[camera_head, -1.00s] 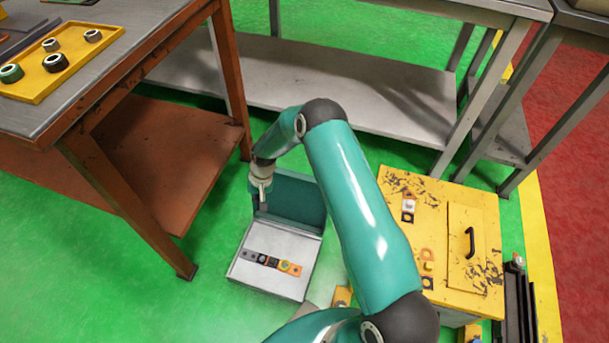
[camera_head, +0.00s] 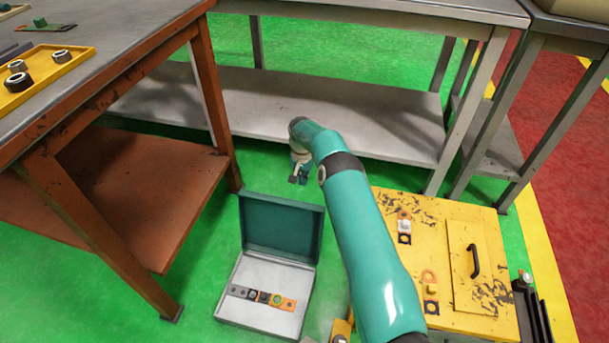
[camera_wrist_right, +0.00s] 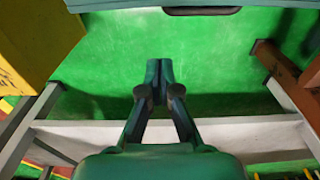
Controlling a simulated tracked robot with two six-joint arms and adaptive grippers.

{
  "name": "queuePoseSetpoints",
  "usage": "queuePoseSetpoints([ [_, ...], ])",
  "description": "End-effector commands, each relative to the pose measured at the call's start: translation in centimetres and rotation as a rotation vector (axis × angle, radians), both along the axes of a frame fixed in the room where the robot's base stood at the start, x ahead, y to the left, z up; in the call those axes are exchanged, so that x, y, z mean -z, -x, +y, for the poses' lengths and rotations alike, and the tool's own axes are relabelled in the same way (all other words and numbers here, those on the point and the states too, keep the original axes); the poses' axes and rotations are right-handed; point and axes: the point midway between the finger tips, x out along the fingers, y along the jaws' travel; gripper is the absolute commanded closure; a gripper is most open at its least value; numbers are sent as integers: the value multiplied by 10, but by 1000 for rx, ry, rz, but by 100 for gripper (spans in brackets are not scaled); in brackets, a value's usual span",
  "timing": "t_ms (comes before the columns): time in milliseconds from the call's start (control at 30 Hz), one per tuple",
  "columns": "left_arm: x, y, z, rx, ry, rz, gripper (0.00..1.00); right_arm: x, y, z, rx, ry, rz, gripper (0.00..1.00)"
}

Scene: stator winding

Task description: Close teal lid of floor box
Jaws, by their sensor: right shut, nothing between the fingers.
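The floor box (camera_head: 235,310) is a light grey case on the green floor. Its teal lid (camera_head: 282,225) stands open, roughly upright at the box's far side, and its inside faces me. My right gripper (camera_head: 298,179) is beyond the lid's top edge in the head view, shut and empty, apart from the lid in the picture. In the right wrist view the shut fingers (camera_wrist_right: 160,68) point over green floor. My left gripper is not in view.
A row of small parts (camera_head: 262,297) lies in the box. An orange-legged table (camera_head: 125,110) stands left, a grey bench with a low shelf (camera_head: 350,110) behind, and a yellow cabinet (camera_head: 450,260) at right. Green floor lies between lid and shelf.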

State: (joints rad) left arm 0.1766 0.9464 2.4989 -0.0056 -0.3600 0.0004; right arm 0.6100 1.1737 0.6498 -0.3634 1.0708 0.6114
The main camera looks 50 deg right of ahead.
Motion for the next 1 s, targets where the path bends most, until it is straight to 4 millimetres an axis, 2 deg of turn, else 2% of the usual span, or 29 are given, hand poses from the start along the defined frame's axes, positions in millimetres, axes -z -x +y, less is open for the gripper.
queuePoseSetpoints([
  [33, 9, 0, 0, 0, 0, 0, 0, 15, 0, 0, 1, 0, 0, 100],
  [300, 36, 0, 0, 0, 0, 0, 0, 58, -2, -4, 0, 1, 0, 100],
  [400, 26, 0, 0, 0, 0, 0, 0, 48, 0, -1, -1, 0, 0, 100],
  [800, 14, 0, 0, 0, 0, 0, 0, 43, 9, 15, -1, -2, 1, 100],
  [1000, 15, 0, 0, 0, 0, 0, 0, 42, 13, 24, 0, 1, 0, 100],
])
